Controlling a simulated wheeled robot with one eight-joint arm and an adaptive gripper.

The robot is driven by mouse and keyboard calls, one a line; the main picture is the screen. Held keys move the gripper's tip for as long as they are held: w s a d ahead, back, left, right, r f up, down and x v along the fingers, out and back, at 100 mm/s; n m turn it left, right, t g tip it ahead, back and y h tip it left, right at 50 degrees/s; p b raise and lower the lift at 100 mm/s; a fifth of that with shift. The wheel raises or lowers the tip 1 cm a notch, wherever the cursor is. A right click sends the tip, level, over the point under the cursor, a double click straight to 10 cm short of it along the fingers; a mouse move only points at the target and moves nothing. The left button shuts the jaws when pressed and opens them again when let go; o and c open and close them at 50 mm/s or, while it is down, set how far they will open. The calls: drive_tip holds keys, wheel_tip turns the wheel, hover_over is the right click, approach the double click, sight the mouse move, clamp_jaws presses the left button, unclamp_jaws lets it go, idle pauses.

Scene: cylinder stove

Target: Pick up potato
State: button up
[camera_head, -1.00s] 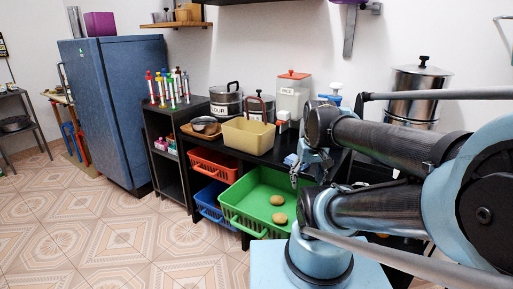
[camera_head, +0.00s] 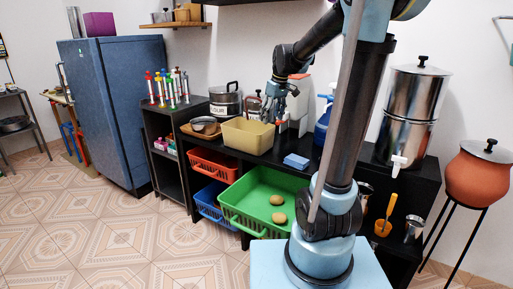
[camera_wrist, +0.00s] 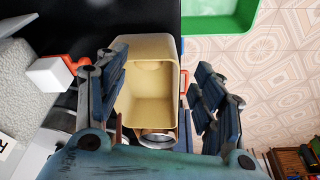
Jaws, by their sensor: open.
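Two light brown potatoes, one farther back (camera_head: 277,199) and one nearer (camera_head: 279,218), lie in the green basket (camera_head: 240,214) under the black counter in the head view. My gripper (camera_head: 279,118) is above the counter, next to the beige bin (camera_head: 236,139), well above and behind the potatoes. In the wrist view my gripper (camera_wrist: 157,62) has its fingers spread, with the beige bin (camera_wrist: 150,85) showing between them and nothing held. A corner of the green basket (camera_wrist: 215,24) shows at the top there; no potato is visible in that view.
The black counter (camera_head: 262,158) overhangs the back of the green basket. A blue block (camera_head: 296,161) lies on it, and a steel dispenser (camera_head: 405,115) stands at right. Red (camera_head: 212,164) and blue (camera_head: 210,197) baskets are left of the green one. The tiled floor (camera_head: 130,235) in front is clear.

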drive_tip(key=w+a+n, duration=0.1)
drive_tip(key=w+a, duration=0.2)
drive_tip(key=w, duration=0.4)
drive_tip(key=x, duration=1.7)
drive_tip(key=shift+s+a+f, duration=0.15)
drive_tip(key=shift+s+f, duration=0.1)
drive_tip(key=c, duration=0.8)
